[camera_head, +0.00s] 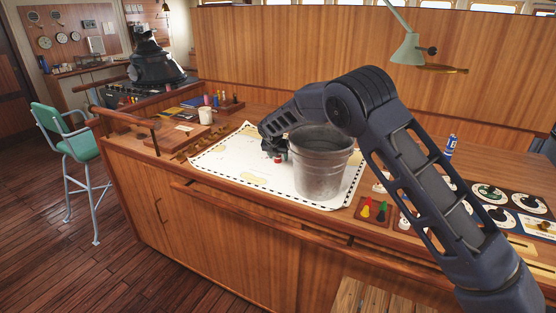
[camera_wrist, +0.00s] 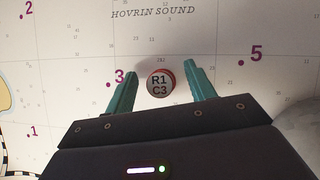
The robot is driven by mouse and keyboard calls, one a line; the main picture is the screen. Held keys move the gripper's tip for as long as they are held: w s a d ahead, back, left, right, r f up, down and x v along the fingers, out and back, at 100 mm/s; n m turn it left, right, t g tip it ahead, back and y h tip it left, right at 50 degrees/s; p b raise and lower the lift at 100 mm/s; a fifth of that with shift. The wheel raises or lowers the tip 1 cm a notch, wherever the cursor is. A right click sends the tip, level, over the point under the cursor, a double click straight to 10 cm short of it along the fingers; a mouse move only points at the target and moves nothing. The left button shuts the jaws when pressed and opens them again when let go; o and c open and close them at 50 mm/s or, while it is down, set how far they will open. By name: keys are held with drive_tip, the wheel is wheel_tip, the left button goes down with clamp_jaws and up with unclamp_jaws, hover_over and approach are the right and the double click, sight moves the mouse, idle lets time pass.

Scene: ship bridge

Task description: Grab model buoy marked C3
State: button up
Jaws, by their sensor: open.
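The teal fingers are spread, one on each side, with a gap to the buoy. In the head view, my gripper (camera_head: 273,150) is low over the chart (camera_head: 235,160). A small red piece (camera_head: 278,160) shows just below it there. The buoy's lower body is mostly hidden from above.
A metal bucket (camera_head: 320,170) stands on the chart close to the right of my gripper. A white mug (camera_head: 205,115) stands left of the chart. A lamp (camera_head: 410,48) hangs over the right side.

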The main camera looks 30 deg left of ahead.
drive_tip(key=c, duration=1)
drive_tip(key=shift+c, duration=0.2)
drive_tip(key=shift+r, duration=0.1)
